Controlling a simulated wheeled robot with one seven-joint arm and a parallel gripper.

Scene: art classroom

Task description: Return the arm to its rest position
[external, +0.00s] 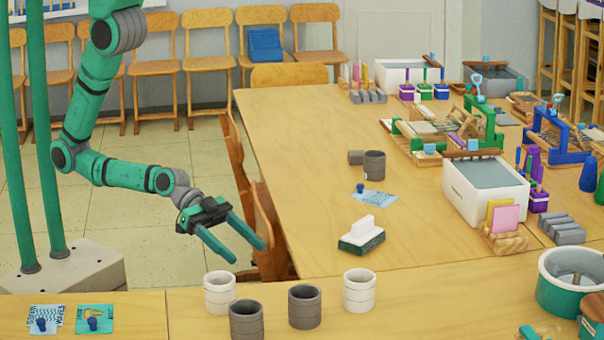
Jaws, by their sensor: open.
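My gripper (243,245) is at the end of my green arm (110,172), left of the long table (310,180). Its two green fingers are apart and nothing is between them. They point down and to the right, seemingly in the air above the floor and chairs, behind the cups on the front table. The arm hangs down from the upper left and bends at the elbow toward the right. No object touches the fingers as far as I can see.
Two white cups (220,291) (359,289) and two dark grey cups (246,320) (305,306) stand on the front table (430,290). A green and white eraser block (362,236) lies on the long table. Wooden chairs (262,225) stand close beside the gripper.

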